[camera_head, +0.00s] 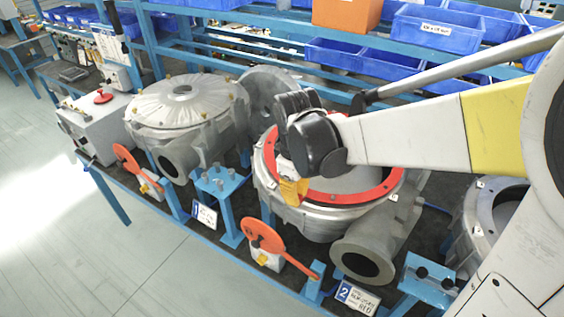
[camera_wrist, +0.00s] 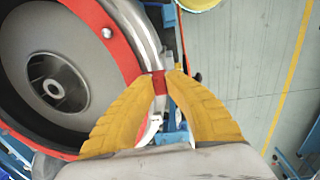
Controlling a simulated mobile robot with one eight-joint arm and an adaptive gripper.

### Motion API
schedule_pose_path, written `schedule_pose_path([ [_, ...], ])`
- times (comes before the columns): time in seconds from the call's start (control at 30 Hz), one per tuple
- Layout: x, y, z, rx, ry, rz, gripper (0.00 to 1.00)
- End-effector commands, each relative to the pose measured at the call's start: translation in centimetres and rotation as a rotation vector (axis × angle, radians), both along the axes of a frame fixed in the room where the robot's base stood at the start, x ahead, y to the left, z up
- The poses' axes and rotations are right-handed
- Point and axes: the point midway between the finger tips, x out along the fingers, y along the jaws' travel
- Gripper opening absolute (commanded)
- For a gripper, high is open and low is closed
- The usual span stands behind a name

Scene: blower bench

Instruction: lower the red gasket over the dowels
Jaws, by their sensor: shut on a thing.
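The red gasket (camera_head: 340,197) is a flat ring at the open top of the grey blower housing (camera_head: 315,222) above the sign marked 2. My gripper (camera_head: 293,190) is at the ring's near left side. In the wrist view, the yellow fingers of my gripper (camera_wrist: 160,82) are shut on a small red tab at the outer edge of the gasket (camera_wrist: 120,48). The impeller hub (camera_wrist: 52,89) shows inside the ring. I cannot tell whether the gasket touches the rim.
A closed blower (camera_head: 185,118) stands to the left, and another open housing (camera_head: 490,215) to the right. A red-handled lever (camera_head: 265,237) and a blue stand (camera_head: 218,185) are along the bench front. The floor in front is clear.

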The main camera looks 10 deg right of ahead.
Motion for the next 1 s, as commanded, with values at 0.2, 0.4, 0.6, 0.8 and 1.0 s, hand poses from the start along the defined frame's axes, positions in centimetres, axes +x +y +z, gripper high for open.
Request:
schedule_pose_path([
  [0.2,0.0,0.0,-0.1,0.0,0.0,0.0,0.0],
  [0.4,0.0,0.0,-0.1,0.0,0.0,0.0,0.31],
  [0.6,0.0,0.0,-0.1,0.0,0.0,0.0,0.35],
  [0.8,0.0,0.0,0.4,0.0,0.0,0.0,0.35],
  [1.0,-0.2,0.2,4.0,0.0,0.0,0.0,0.35],
])
